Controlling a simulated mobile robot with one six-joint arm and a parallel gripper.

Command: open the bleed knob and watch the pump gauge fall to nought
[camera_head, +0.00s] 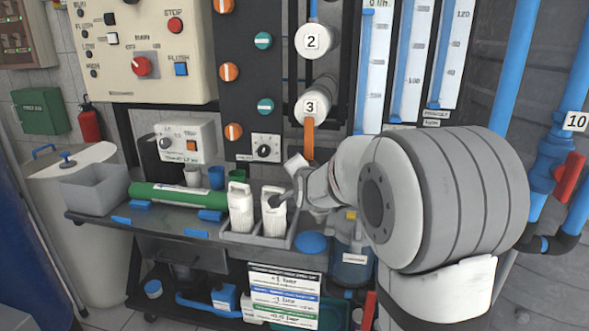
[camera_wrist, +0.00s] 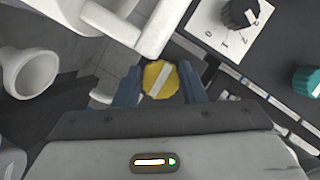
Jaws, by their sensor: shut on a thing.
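In the wrist view a yellow, scalloped knob (camera_wrist: 158,72) with a pale bar across its face sits between the two blue-grey fingers of my gripper (camera_wrist: 160,88). The fingers are shut on it. No label naming it as the bleed knob can be read. In the head view my gripper (camera_head: 283,199) is small and partly hidden, close by the white jugs at the front of the bench; the yellow knob cannot be made out there. I cannot make out a pump gauge in either view.
Two white jugs (camera_head: 241,209) stand in a grey tray (camera_head: 257,241). Behind are a black dial knob (camera_head: 264,150), which also shows in the wrist view (camera_wrist: 240,12), and an orange lever (camera_head: 308,139). A green cylinder (camera_head: 178,194) and grey bin (camera_head: 95,190) lie left.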

